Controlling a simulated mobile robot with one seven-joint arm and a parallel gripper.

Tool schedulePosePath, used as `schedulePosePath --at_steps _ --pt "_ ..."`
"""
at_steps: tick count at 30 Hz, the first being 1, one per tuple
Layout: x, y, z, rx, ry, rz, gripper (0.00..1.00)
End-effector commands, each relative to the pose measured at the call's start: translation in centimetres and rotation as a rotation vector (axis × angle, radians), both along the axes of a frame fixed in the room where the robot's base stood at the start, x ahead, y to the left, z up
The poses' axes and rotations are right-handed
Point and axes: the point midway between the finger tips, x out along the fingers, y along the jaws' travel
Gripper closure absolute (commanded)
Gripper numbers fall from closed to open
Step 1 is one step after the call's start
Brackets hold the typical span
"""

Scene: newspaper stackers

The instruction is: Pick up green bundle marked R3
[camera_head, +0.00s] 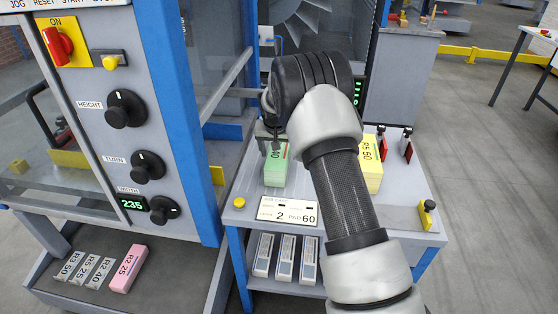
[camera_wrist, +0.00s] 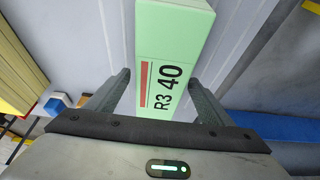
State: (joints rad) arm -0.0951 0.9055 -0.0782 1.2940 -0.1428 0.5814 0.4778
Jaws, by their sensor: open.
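The green bundle (camera_wrist: 172,45) shows the marking "R3 40" and a red stripe in the wrist view. It also shows in the head view (camera_head: 275,172), standing on the grey table below my gripper, its upper part partly hidden. My gripper (camera_wrist: 160,88) is open, with one finger on each side of the bundle's marked end. Small gaps show between the fingers and the bundle, so the bundle is not clamped.
A yellow bundle marked R5 50 (camera_head: 370,165) stands on the table right of my arm. A pink R2 25 bundle (camera_head: 128,268) lies on the lower left tray. A blue-edged machine frame (camera_head: 185,110) rises close on the left. White boxes (camera_head: 285,258) sit on the shelf below.

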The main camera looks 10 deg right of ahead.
Motion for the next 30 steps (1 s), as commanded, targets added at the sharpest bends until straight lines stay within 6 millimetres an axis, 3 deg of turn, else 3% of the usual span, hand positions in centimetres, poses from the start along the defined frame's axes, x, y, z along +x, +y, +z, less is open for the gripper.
schedulePosePath --at_steps 8,21,30 --pt "0.13 -0.04 -0.26 0.0 -0.001 0.0 0.25" --pt "0.12 -0.04 -0.24 0.0 -0.001 0.0 0.99" --pt "0.34 -0.04 0.41 -0.001 -0.008 0.001 1.0"
